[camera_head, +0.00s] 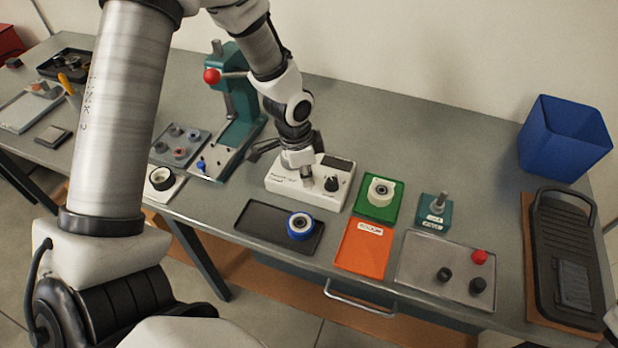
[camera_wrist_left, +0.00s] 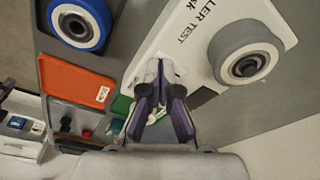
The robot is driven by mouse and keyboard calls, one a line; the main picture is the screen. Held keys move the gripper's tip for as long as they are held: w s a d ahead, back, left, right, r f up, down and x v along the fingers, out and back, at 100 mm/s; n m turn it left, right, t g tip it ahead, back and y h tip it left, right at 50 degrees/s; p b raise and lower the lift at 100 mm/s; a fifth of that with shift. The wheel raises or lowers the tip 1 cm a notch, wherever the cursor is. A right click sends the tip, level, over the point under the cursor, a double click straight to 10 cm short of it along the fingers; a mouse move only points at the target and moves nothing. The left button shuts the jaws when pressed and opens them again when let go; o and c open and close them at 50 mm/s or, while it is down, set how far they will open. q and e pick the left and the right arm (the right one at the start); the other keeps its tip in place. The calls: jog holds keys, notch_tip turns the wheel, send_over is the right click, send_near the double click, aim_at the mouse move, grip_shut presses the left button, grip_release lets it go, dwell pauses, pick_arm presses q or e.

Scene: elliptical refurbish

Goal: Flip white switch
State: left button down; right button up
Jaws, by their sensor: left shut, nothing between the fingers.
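The white tester box (camera_head: 318,196) stands in the middle of the bench in the head view. It has a black knob (camera_head: 332,183) and a dark panel on top. It also fills the upper middle of the left wrist view (camera_wrist_left: 150,62), with printed lettering and a grey roller (camera_wrist_left: 248,60) on it. My left gripper (camera_head: 307,178) points down at the top of the box, left of the black knob. Its fingers are shut and empty over the box edge in the wrist view (camera_wrist_left: 160,88). I cannot make out the white switch clearly; the fingers cover that part. My right gripper is out of view.
A black tray (camera_head: 262,229) with a blue roller (camera_head: 300,226) lies in front of the box. Green (camera_head: 368,209) and orange (camera_head: 358,257) trays lie to its right. A teal press (camera_head: 243,100) stands behind left. A blue bin (camera_head: 565,140) is far right.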

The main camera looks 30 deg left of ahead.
pick_arm(q)
jog(key=shift+r+p, duration=3.55)
jog(key=shift+r, duration=0.1)
jog(key=shift+f, duration=0.1)
jog(key=shift+s+f, duration=0.1)
